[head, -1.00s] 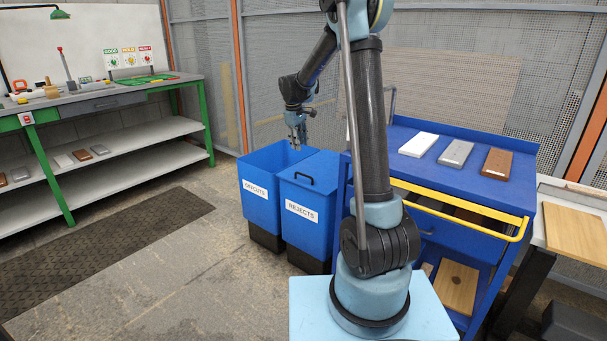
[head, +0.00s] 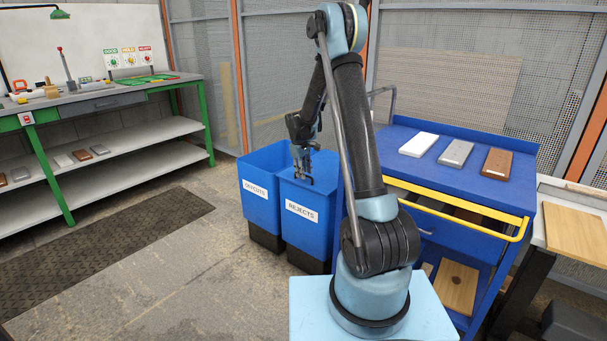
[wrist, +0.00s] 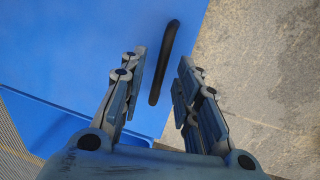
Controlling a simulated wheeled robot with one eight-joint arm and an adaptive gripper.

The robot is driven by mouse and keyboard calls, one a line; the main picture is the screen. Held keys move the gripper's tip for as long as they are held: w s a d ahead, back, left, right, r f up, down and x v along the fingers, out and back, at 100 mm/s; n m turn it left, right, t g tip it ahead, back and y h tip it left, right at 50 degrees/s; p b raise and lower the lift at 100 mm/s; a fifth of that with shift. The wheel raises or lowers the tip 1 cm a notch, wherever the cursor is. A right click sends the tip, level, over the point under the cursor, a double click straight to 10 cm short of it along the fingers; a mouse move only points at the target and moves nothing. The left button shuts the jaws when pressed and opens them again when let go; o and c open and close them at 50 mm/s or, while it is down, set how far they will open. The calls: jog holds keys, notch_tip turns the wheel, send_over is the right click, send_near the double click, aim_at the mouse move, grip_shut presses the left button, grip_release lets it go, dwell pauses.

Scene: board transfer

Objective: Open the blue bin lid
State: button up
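The blue bin labelled REJECTS (head: 308,225) stands beside the blue OFFCUTS bin. Its flat blue lid (wrist: 90,45) is down and carries a black bar handle (wrist: 165,62). My gripper (head: 300,173) is over this lid at the handle in the head view, where it partly hides the handle. In the wrist view my gripper (wrist: 163,75) is open, with the handle lying between and beyond its two fingers. The fingers do not close on the handle, and I cannot tell how high they are above the lid.
The OFFCUTS bin (head: 260,205) is open-topped on the left. A blue cart (head: 480,190) with a yellow rail (head: 460,207) stands close on the right, bearing several boards. The concrete floor (head: 190,270) in front of the bins is clear.

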jog(key=shift+f, duration=0.25)
grip_shut()
jog(key=shift+r, duration=0.15)
